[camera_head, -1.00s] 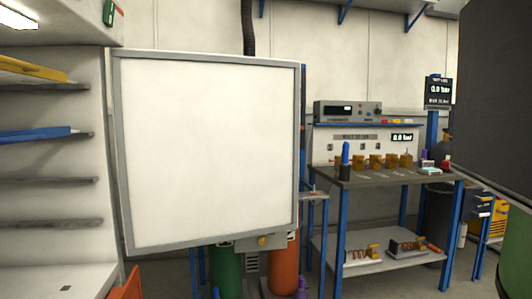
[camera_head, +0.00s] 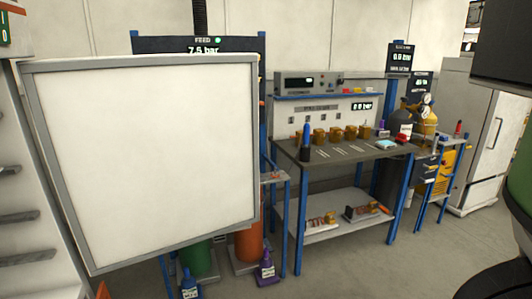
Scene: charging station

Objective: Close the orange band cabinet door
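A cabinet door (camera_head: 145,165), a large white panel with a grey frame, stands open at the left and faces me. Its left edge is beside the white cabinet (camera_head: 30,180), whose dark shelf edges show at the far left. A small orange piece (camera_head: 103,291) shows below the door at the bottom edge; I cannot tell if it is the cabinet's band. The door hides part of what is behind it. My gripper is not in view.
A blue-legged workbench (camera_head: 340,150) stands right of the door. A grey fridge-like cabinet (camera_head: 485,130) is at the right. Floor in front of the bench is clear.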

